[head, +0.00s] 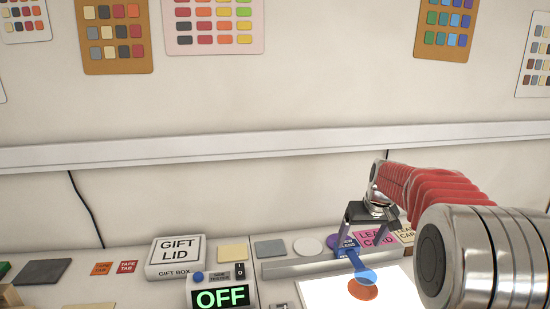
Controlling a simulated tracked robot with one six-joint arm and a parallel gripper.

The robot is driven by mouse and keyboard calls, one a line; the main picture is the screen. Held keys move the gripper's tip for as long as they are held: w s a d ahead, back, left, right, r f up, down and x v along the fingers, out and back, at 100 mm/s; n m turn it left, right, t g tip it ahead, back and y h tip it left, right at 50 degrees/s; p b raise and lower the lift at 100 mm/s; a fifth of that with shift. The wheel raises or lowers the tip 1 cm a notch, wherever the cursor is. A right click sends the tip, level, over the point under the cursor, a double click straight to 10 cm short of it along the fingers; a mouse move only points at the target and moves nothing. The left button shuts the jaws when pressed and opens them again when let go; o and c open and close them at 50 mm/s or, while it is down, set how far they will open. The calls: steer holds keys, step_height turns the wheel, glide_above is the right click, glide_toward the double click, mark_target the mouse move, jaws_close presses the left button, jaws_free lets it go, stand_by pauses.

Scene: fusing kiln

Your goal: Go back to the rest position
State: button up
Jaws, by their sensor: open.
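My gripper (364,238) is at the right of the head view, its dark jaws pointing down and spread apart. My arm with its red sleeve reaches in from the right edge. Below and between the jaws is a blue paddle-like tool (354,258) with a labelled end and a translucent blue disc. I cannot tell whether a jaw touches it. The disc lies over or just above an orange disc (363,291) on a bright white panel (325,291).
A grey rail (300,266) runs behind the panel. Behind it lie a pink card (376,238) and several small pieces. A white gift lid box (178,254) and a display reading OFF (220,297) stand left.

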steer(key=s+a+r, duration=0.1)
steer(key=s+a, duration=0.2)
steer(key=s, duration=0.9)
steer(key=s+a+r+t, duration=0.1)
steer(key=s+a, duration=0.3)
steer(key=s, duration=0.8)
steer(key=s+a+r+t, duration=0.1)
steer(key=s+a+r, duration=0.1)
steer(key=s, duration=1)
steer(key=shift+s+a+r+h, duration=0.3)
steer(key=shift+s+a, duration=0.1)
steer(key=shift+a, duration=0.45)
steer(key=shift+c, duration=0.2)
stand_by(1.6)
